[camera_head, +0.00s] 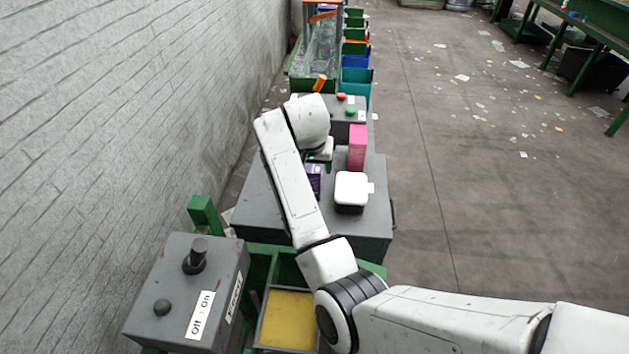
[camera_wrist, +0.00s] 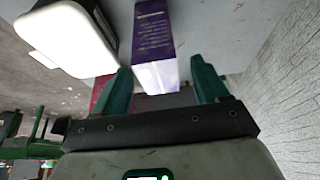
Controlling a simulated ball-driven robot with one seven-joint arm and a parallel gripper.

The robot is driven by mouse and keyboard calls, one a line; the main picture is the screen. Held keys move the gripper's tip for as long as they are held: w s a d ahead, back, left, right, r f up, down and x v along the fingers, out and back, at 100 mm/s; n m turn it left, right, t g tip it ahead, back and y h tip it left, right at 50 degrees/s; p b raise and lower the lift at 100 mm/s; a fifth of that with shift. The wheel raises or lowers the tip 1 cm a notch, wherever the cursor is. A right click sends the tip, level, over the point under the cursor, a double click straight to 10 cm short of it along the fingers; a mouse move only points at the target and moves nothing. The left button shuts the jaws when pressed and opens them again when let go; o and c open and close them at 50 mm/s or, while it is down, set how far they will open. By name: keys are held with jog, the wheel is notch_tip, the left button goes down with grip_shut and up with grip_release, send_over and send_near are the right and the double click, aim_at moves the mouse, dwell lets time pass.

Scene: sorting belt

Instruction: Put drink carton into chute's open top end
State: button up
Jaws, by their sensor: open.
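A purple carton (camera_wrist: 153,40) shows in the wrist view, its pale lit end between the two green fingers of my gripper (camera_wrist: 160,76). The fingers are apart, with gaps visible beside the carton. In the head view the purple carton (camera_head: 314,182) stands on a grey cabinet top, partly hidden by my arm. A pink carton (camera_head: 357,147) stands behind it to the right. No label is readable to tell which is the drink carton. My gripper (camera_head: 318,166) is mostly hidden there. I cannot clearly make out the chute.
A white-topped black box (camera_head: 351,188) stands close to the right of the purple carton. The grey cabinet (camera_head: 262,208) is bare on its left. A control box (camera_head: 188,290) with a knob is at front left.

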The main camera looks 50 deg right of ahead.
jog(key=x, duration=0.4)
jog(key=shift+s, duration=0.1)
jog(key=shift+c, duration=0.2)
jog(key=c, duration=1.1)
